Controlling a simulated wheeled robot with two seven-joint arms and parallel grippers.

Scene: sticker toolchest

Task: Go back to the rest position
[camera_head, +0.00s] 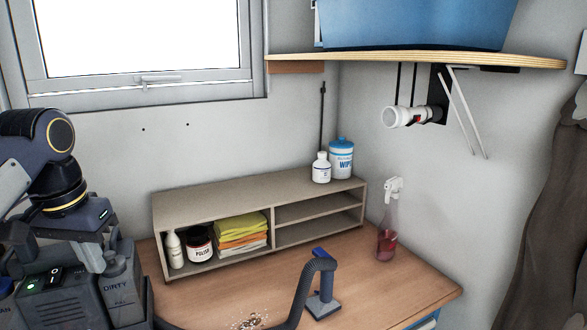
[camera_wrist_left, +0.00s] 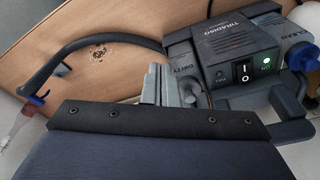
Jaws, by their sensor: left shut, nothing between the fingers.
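My left gripper (camera_head: 92,262) is at the lower left of the head view, pointing down beside a dark box-shaped machine (camera_head: 50,300). Its narrow grey fingers also show in the left wrist view (camera_wrist_left: 157,84), shut with nothing between them. The machine has a lit green light, a rocker switch and a "DIRTY" label; it also shows in the left wrist view (camera_wrist_left: 232,50). Whether the fingers touch the machine cannot be told. My right gripper is in neither view.
The machine's dark hose (camera_head: 296,300) arches over the wooden table (camera_head: 400,280) near scattered crumbs (camera_head: 249,321). A shelf unit (camera_head: 270,212) with bottles and folded cloths stands behind. A spray bottle (camera_head: 387,240) stands at the right. A wall shelf (camera_head: 420,60) hangs above.

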